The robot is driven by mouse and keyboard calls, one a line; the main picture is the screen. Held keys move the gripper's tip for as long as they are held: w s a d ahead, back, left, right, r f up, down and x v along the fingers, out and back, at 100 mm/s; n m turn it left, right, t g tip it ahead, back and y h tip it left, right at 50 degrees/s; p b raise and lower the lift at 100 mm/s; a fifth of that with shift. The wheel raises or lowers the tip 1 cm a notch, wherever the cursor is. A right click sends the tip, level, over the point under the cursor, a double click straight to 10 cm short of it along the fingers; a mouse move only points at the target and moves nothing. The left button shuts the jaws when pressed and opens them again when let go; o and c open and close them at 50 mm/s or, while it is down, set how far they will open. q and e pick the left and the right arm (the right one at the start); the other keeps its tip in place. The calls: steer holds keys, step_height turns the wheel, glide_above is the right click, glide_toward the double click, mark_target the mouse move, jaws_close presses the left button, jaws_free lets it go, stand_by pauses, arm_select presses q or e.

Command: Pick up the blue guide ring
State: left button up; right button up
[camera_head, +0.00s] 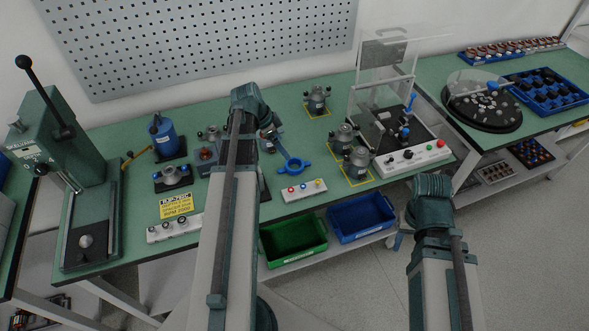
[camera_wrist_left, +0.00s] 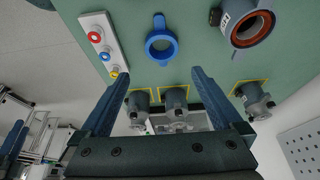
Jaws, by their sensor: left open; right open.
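The blue guide ring (camera_head: 295,169) lies flat on the green bench top, just right of my left arm's wrist. In the left wrist view the blue guide ring (camera_wrist_left: 160,33) is near the top middle, with a short tab pointing up. My left gripper (camera_wrist_left: 160,75) is open and empty, its two fingers spread either side of the ring's line, apart from it. In the head view the left fingers are mostly hidden by my arm. My right gripper (camera_head: 398,240) hangs in front of the bench edge, small and partly hidden by its wrist, with nothing seen in it.
A white button strip (camera_head: 304,191) and round grey stator housings (camera_head: 357,163) flank the ring. A clear-guarded station (camera_head: 384,110) stands at the right. A green bin (camera_head: 292,241) and blue bin (camera_head: 362,217) sit below the bench edge. A press (camera_head: 70,150) stands left.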

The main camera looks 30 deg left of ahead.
arm_select(q)
steer(key=b, duration=0.5)
glide_toward(297, 167)
steer(key=shift+d+f, duration=0.45)
steer(key=b+x, duration=0.4)
steer(key=shift+a+f, duration=0.3)
steer(key=shift+w+d+f+b, duration=0.2)
steer(key=shift+f+b, duration=0.15)
steer(key=shift+b, duration=0.3)
steer(key=shift+r, duration=0.1)
steer(key=c, duration=1.1)
steer(key=shift+r, duration=0.1)
steer(key=shift+c, duration=0.2)
